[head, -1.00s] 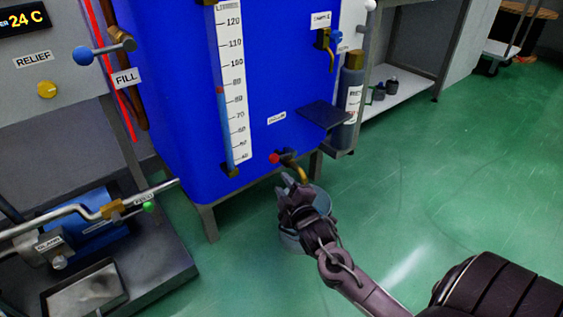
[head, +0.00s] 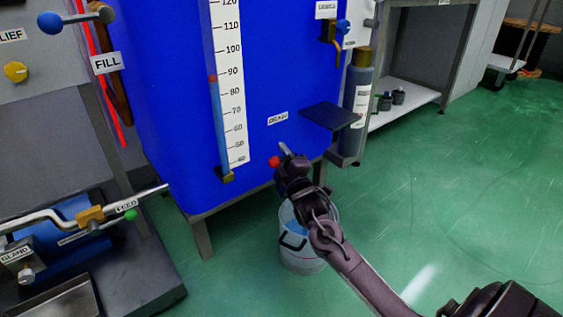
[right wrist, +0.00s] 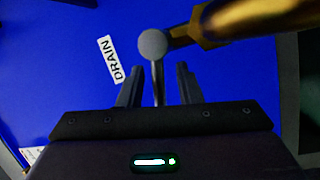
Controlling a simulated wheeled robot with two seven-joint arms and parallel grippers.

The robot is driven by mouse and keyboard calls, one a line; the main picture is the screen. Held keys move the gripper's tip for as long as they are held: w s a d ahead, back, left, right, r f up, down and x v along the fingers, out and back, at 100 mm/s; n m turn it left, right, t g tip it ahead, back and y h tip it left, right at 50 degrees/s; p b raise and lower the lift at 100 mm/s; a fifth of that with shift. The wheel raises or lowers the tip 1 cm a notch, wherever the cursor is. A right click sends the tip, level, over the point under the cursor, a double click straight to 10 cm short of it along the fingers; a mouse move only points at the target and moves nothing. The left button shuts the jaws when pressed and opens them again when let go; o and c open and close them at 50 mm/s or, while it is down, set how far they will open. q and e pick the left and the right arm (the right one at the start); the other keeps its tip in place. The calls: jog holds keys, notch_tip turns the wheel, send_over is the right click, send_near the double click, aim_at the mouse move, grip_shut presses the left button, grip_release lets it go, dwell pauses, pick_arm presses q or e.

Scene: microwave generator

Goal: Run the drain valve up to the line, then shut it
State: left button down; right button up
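The drain valve sits low on the front of the blue tank (head: 180,110), below its DRAIN label (head: 278,118). Its red knob (head: 274,162) shows just left of my right gripper (head: 287,165), which hides most of the valve. In the right wrist view, a brass body (right wrist: 250,20) and grey pivot (right wrist: 152,43) show, with a thin lever (right wrist: 157,85) running between my open fingers (right wrist: 158,88). I see gaps on both sides of it. A grey bucket (head: 300,262) stands on the floor below; bluish colour shows inside. No line on it can be made out. My left gripper is out of view.
The tank's gauge (head: 232,100) has a red mark a little below 90, with blue beneath. A dark shelf (head: 331,116) juts out right of the valve, beside a grey cylinder (head: 352,105). Feed pipework (head: 90,216) stands at left. Green floor is free at right.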

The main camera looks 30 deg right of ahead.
jog(key=shift+w, duration=0.1)
grip_shut()
dwell(0.3)
jog(key=n+p, duration=0.1)
jog(key=f+n+t+p, duration=0.1)
jog(key=n, duration=0.1)
jog(key=shift+a+y, duration=0.1)
jog(key=shift+y, duration=0.3)
grip_release()
